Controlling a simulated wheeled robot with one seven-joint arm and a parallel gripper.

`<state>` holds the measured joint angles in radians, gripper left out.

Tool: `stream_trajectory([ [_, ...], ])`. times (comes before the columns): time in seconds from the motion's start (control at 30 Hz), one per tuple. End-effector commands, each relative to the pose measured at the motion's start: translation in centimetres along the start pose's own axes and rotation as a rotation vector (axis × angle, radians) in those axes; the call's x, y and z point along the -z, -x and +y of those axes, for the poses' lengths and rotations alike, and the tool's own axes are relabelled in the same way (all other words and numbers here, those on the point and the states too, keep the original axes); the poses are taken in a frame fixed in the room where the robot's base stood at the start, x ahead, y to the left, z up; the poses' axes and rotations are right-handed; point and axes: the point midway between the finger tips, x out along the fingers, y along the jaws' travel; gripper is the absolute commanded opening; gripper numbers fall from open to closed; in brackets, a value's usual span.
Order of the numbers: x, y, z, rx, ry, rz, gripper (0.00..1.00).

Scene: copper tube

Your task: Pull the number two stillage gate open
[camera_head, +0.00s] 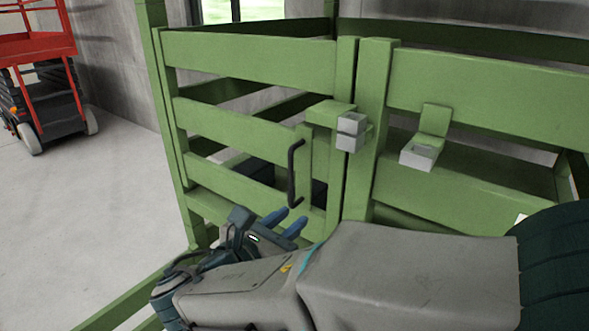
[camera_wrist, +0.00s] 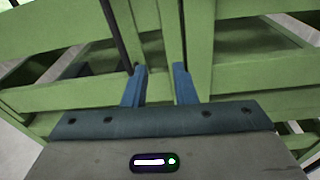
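The green slatted stillage gate (camera_head: 250,118) stands in line with the post beside it and looks closed. A black vertical bar handle (camera_head: 293,172) is fixed to its right part. A grey latch block (camera_head: 350,132) sits on a green bracket at the gate's right edge, by the post. My gripper (camera_head: 288,222) is below the handle, its blue fingers pointing up towards the gate. In the wrist view its fingers (camera_wrist: 160,80) are apart with nothing between them. The handle (camera_wrist: 114,32) shows there just left of the left fingertip; whether they touch cannot be told.
Right of the post is a second green panel (camera_head: 490,95) with a grey catch (camera_head: 420,152). A dark box (camera_head: 262,178) shows through the slats. A red lift (camera_head: 38,75) stands far left. The concrete floor (camera_head: 90,200) left of the gate is clear.

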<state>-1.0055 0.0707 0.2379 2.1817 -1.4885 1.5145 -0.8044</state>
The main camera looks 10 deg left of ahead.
Motion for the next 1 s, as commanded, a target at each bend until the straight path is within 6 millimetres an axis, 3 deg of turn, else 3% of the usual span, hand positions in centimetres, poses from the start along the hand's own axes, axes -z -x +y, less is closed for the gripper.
stream_trajectory([
  [0.03, -0.4, 1.4, 1.6, -0.056, 0.036, -0.035, 0.25],
  [0.1, -0.7, 2.7, 3.0, -0.105, 0.070, -0.075, 0.25],
  [0.27, -1.1, 3.4, 4.3, -0.146, 0.097, -0.111, 0.25],
  [0.47, -1.6, 0.3, 4.7, -0.143, 0.098, -0.112, 0.25],
  [0.8, -2.3, -6.7, 5.7, -0.142, 0.097, -0.110, 0.25],
  [1.0, -2.4, -9.1, 6.1, -0.144, 0.095, -0.109, 0.25],
])
